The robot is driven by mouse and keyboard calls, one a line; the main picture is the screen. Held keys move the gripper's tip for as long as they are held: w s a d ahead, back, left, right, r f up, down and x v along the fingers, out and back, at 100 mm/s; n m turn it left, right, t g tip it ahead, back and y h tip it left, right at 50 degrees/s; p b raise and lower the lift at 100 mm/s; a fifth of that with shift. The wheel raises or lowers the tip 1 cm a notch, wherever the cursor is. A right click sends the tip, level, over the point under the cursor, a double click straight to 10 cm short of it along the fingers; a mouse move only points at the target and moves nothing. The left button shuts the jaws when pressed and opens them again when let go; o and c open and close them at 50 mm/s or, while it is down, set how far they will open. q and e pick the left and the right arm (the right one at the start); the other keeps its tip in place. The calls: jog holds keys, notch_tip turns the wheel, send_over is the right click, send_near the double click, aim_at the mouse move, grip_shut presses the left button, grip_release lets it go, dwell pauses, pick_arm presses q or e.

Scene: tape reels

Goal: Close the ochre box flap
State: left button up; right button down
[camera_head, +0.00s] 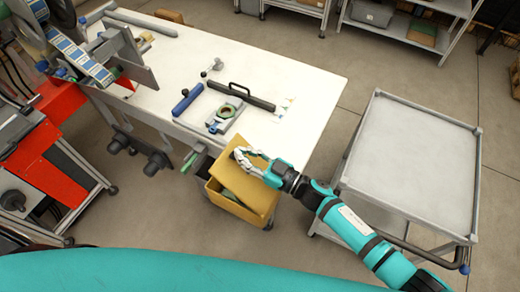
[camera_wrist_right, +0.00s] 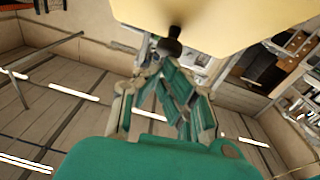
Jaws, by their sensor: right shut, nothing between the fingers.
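The ochre box (camera_head: 237,209) stands beside the front edge of the white table. Its ochre flap (camera_head: 237,176) is tilted up, and a dark gap with something greenish inside shows under its lower left edge. My right gripper (camera_head: 237,153) is shut and empty, at the flap's upper part in the head view. I cannot tell whether it touches the flap. In the right wrist view the pale yellow flap (camera_wrist_right: 220,18) fills the top, just beyond my right gripper (camera_wrist_right: 168,50). A dark knob-like part shows against it. My left gripper is not in view.
The white table (camera_head: 290,85) holds a black-handled bar (camera_head: 240,96), a blue roller (camera_head: 187,103) and a small fixture. A grey cart (camera_head: 410,155) stands to the right, close to my right arm. Red machinery (camera_head: 45,165) is at the left.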

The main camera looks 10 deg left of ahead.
aim_at(233, 154)
jog(key=a+f, duration=0.2)
jog(key=w+a+f+h, duration=0.1)
jog(key=a, duration=0.1)
jog(key=w+a+f+h, duration=0.1)
jog(key=a+f, duration=0.1)
jog(key=shift+w+a+f+g, duration=0.1)
jog(key=shift+a+f+g, duration=0.1)
jog(key=shift+f+g, duration=0.2)
notch_tip(233, 154, down, 6)
jog(key=a+h, duration=0.2)
jog(key=shift+w+a+b, duration=0.3)
jog(key=shift+w+b, duration=0.05)
jog(key=shift+r, duration=0.1)
jog(key=d+r+p, duration=0.2)
jog(key=r, duration=0.1)
jog(key=s+d+r+p, duration=0.1)
jog(key=r+p, duration=0.1)
jog(key=r, duration=0.1)
jog(key=s+d+r+p, duration=0.1)
jog(key=d+r+p, duration=0.1)
jog(key=r, duration=0.2)
jog(key=shift+s+d+p, duration=0.15)
jog(key=shift+d+p, duration=0.2)
jog(key=shift+s+d+r, duration=0.3)
jog(key=shift+d+r, duration=0.1)
jog(key=shift+r, duration=0.15)
